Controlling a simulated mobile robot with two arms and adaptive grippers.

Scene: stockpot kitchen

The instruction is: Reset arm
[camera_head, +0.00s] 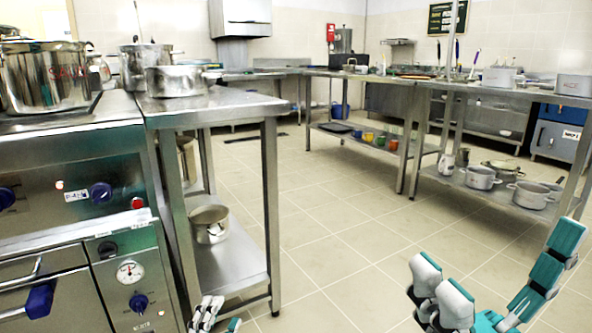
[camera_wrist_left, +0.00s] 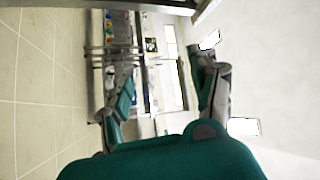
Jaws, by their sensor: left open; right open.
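My right gripper (camera_head: 496,252) is in the lower right of the head view, white and teal. Its fingers are spread wide with nothing between them, over the tiled floor. My left gripper (camera_head: 212,314) shows only in part at the bottom edge of the head view, in front of the steel side table. In the left wrist view (camera_wrist_left: 166,88) its two fingers stand apart, with nothing held between them.
A stove (camera_head: 60,142) with a large stockpot (camera_head: 45,80) is at the left. Beside it a steel side table (camera_head: 235,103) holds a wide pot (camera_head: 175,82). Another pot (camera_head: 209,225) is on its lower shelf. The tiled floor (camera_head: 335,215) in the middle is clear.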

